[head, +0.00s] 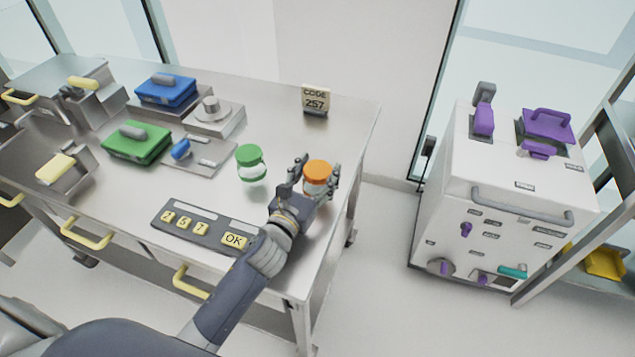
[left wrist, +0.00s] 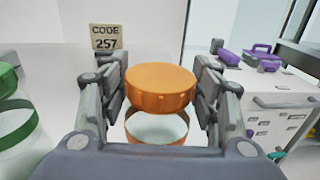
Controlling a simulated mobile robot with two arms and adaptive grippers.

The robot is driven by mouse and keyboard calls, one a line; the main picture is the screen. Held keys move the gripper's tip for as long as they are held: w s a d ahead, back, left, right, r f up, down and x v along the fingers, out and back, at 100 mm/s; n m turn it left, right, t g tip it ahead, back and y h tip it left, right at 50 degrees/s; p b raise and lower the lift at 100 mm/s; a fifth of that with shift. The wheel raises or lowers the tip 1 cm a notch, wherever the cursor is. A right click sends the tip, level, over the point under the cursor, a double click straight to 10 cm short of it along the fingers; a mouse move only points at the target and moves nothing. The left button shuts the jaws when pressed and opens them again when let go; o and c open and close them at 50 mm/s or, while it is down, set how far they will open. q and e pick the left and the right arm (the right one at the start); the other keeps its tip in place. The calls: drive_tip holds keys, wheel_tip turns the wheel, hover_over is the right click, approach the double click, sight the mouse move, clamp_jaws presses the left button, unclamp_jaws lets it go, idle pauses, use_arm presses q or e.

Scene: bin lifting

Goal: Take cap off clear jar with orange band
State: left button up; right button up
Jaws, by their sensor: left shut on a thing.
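The clear jar with an orange band (left wrist: 155,128) stands near the right end of the steel table; its clear body shows a little in the head view (head: 314,189). Its orange cap (head: 317,169) is directly above the body, and I cannot tell whether they touch. My left gripper (head: 316,178) reaches over from the front, with a finger on each side of the cap. In the left wrist view the cap (left wrist: 160,89) is level and held between the fingers. My right gripper is out of view.
A clear jar with a green cap (head: 249,156) stands close left of my gripper. A keypad (head: 205,226) lies at the table's front edge, and a "CODE 257" sign (head: 316,100) stands behind. Green (head: 137,142) and blue (head: 165,90) handled lids are farther left. A white cabinet (head: 455,190) stands right.

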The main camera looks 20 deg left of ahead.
use_arm(q)
drive_tip(key=shift+r, duration=0.15)
drive_tip(key=shift+r, duration=0.55)
wheel_tip(320, 180, up, 2)
drive_tip(key=shift+r, duration=0.15)
drive_tip(key=s+r+b, duration=0.1)
drive_tip(key=s+b, duration=0.1)
drive_tip(key=s, duration=1.4)
drive_tip(key=shift+a+r+b, duration=0.2)
drive_tip(key=shift+a+b, duration=0.05)
drive_tip(key=shift+b, duration=0.1)
drive_tip(key=o, duration=0.4)
drive_tip(key=c, duration=0.7)
drive_tip(key=shift+c, duration=0.2)
